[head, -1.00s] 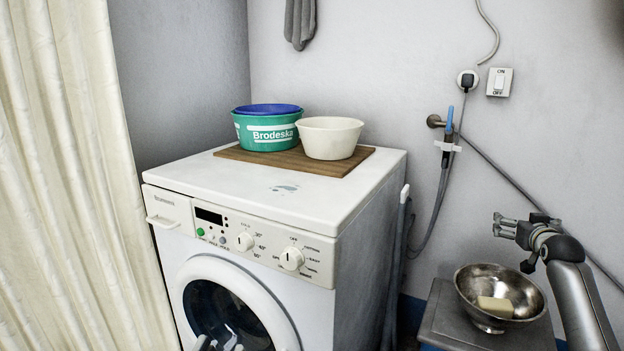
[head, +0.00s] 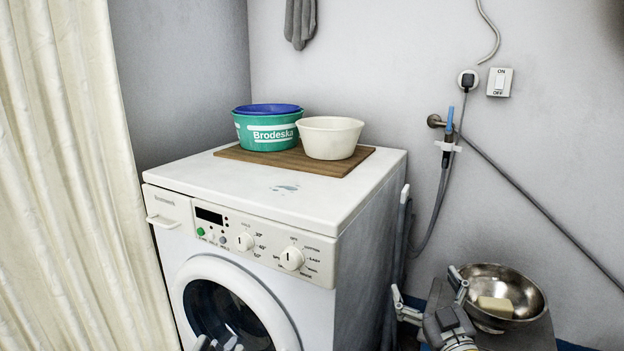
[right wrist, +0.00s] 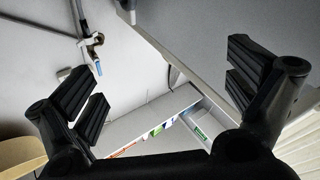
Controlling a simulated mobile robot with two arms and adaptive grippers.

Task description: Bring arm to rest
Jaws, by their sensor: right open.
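My right gripper (head: 427,284) is in the lower right of the head view, between the washing machine's right side and the metal bowl, with its fingers spread. In the right wrist view its two dark fingers (right wrist: 165,85) stand wide apart with nothing between them. Only grey tips of what looks like my left gripper (head: 220,344) show at the bottom edge of the head view, in front of the machine door; the rest is cut off, so its jaw state is unclear.
A metal bowl (head: 533,290) with a soap bar (head: 496,306) stands on a grey surface close beside the right gripper. The washing machine (head: 362,240) carries a wooden board (head: 232,153), a green tub (head: 266,132) and a cream bowl (head: 330,138). A hose (head: 438,205) hangs on the wall.

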